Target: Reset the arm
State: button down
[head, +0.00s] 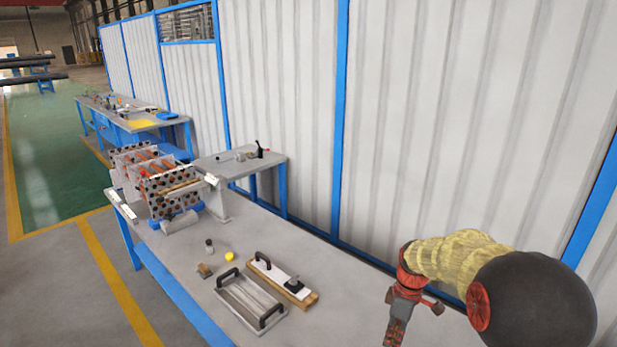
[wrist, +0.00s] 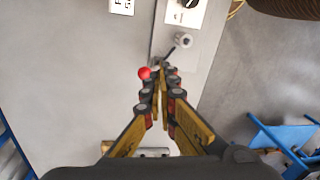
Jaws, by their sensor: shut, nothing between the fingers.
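My arm (head: 455,258), with a yellow sleeve and red joints, reaches over the right end of the workbench in the head view. Its lower end hangs down past the bottom edge there, so the fingertips are cut off. In the wrist view my gripper (wrist: 160,70) shows its yellow and black fingers drawn together at the tips, with nothing between them. A red ball-shaped knob (wrist: 144,73) shows just left of the fingertips. I cannot tell whether it touches them.
The grey workbench (head: 185,255) carries a perforated fixture with orange rods (head: 160,180), a grey plate with black handles (head: 250,303), a wooden board (head: 303,294), and a yellow piece (head: 229,257). A corrugated wall (head: 285,120) stands behind. The wrist view shows a grey cylinder (wrist: 183,40).

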jog(key=s+a+r+m+t, duration=0.1)
jog(key=s+r+m+t, duration=0.1)
jog(key=s+r+m, duration=0.2)
jog(key=s+a+r+m+t, duration=0.1)
jog(key=s+r+m, duration=0.3)
jog(key=s+r, duration=0.6)
jog(key=s+a+r+m+t+h, duration=0.1)
jog(key=s+a+r+m+t, duration=0.1)
jog(key=s+r, duration=0.5)
jog(key=s+m+t, duration=0.1)
jog(key=s, duration=0.4)
jog(key=shift+s+r+m+t, duration=0.2)
jog(key=shift+s+m+t, duration=0.15)
jog(key=shift+m+t, duration=0.05)
jog(key=c, duration=2.6)
grip_release()
